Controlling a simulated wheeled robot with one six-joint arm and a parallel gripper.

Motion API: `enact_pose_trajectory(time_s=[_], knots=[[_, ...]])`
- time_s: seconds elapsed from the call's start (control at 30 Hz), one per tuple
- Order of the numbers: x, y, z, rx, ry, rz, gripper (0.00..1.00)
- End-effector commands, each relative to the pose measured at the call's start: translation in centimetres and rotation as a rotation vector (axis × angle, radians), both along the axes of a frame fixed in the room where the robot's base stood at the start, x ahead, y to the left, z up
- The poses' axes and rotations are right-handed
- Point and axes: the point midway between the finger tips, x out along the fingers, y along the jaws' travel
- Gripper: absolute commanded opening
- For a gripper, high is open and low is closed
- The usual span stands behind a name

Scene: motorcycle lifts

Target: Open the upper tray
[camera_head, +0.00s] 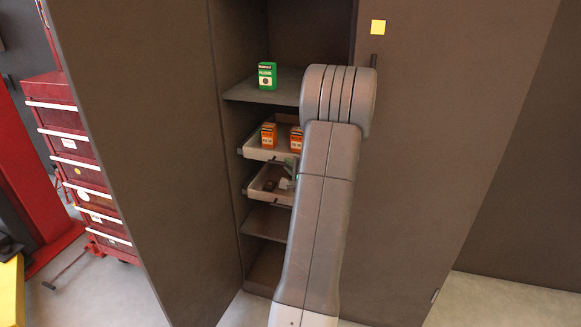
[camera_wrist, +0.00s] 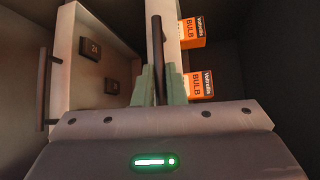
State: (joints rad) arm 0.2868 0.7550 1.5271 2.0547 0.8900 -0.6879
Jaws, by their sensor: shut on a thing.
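The upper tray (camera_head: 256,153) is a pale, shallow tray in the open cabinet and holds two orange bulb boxes (camera_head: 268,136). In the wrist view the upper tray (camera_wrist: 172,32) stands on edge in the picture, with the bulb boxes (camera_wrist: 193,33) to its right. Its dark bar handle (camera_wrist: 157,32) runs between the greenish fingers of my gripper (camera_wrist: 160,82), which is shut on it. In the head view my gripper (camera_head: 290,170) is partly hidden behind my arm, as is the tray's right part. How far the tray is out is hard to tell.
A lower tray (camera_head: 262,197) with small dark items sits just below; its handle (camera_wrist: 42,90) is left in the wrist view. A green box (camera_head: 267,75) stands on the shelf (camera_head: 240,92) above. Cabinet doors (camera_head: 135,150) (camera_head: 440,150) flank the opening. A red tool chest (camera_head: 75,150) stands left.

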Motion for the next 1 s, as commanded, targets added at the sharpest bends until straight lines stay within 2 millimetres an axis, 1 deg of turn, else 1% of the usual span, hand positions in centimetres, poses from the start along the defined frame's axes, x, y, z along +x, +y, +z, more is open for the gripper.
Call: enact_pose_trajectory(time_s=[0.03, 0.17, 0.27, 0.37, 0.8, 1.0], knots=[[-0.4, 0.1, -0.3, 0.000, 0.001, 0.000, 0.00], [-1.8, 0.6, -0.5, 0.000, 0.000, 0.000, 0.00], [-3.5, 1.1, -0.7, -0.001, 0.000, 0.000, 0.00], [-5.7, 1.9, -0.8, -0.003, -0.001, 0.000, 0.00], [-16.3, 5.3, -0.5, -0.002, -0.002, 0.001, 0.00], [-20.2, 6.6, -0.4, -0.002, 0.000, 0.001, 0.00]])
